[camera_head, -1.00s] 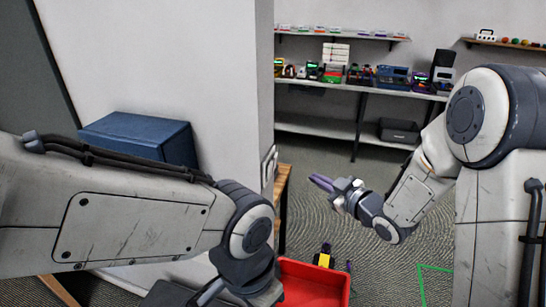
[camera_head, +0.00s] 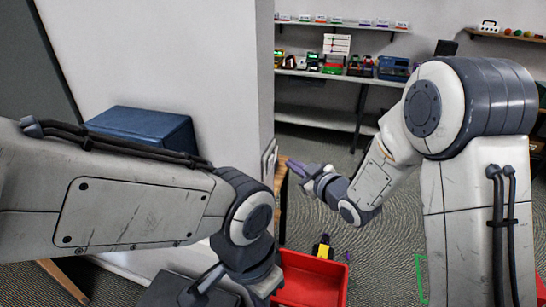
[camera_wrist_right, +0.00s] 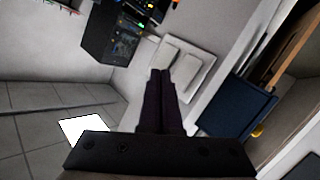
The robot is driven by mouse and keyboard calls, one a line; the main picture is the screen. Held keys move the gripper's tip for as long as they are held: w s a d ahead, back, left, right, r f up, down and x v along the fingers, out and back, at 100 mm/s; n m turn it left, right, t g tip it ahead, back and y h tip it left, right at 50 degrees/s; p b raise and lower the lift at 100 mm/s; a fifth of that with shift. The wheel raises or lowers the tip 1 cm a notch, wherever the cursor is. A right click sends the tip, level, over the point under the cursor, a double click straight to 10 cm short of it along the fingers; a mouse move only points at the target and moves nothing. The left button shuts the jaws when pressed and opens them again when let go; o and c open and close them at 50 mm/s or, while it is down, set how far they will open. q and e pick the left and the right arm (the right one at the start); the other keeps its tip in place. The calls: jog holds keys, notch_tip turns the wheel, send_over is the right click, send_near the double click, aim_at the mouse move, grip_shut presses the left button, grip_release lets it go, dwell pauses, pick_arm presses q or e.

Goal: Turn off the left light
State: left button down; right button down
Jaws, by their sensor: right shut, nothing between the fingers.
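The light switch plate (camera_head: 269,161) is on the narrow side of the wall in the head view, seen nearly edge-on. In the right wrist view two pale rockers show side by side, a left rocker (camera_wrist_right: 165,55) and a right rocker (camera_wrist_right: 192,76). My right gripper (camera_head: 291,166) is shut and empty, pointing at the plate from the right. Its fingertips (camera_wrist_right: 160,74) overlap the lower part of the left rocker in the wrist view; I cannot tell whether they touch. My left arm's end is low in the head view; its fingers are not clear.
Shelves (camera_head: 330,116) with several items are at the back. Open carpet lies between.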

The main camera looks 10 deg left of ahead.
aim_at(271, 155)
jog(key=shift+w+a+r, duration=0.1)
jog(key=shift+w+a, duration=0.1)
jog(key=shift+a, duration=0.85)
dwell(1.3)
jog(key=shift+w+a+b, duration=0.1)
jog(key=shift+a+b, duration=0.25)
jog(key=shift+a+r, duration=0.1)
jog(key=shift+a, duration=0.25)
dwell(0.4)
dwell(0.4)
jog(key=shift+d+b, duration=0.35)
jog(key=shift+d, duration=0.4)
jog(key=shift+d, duration=0.1)
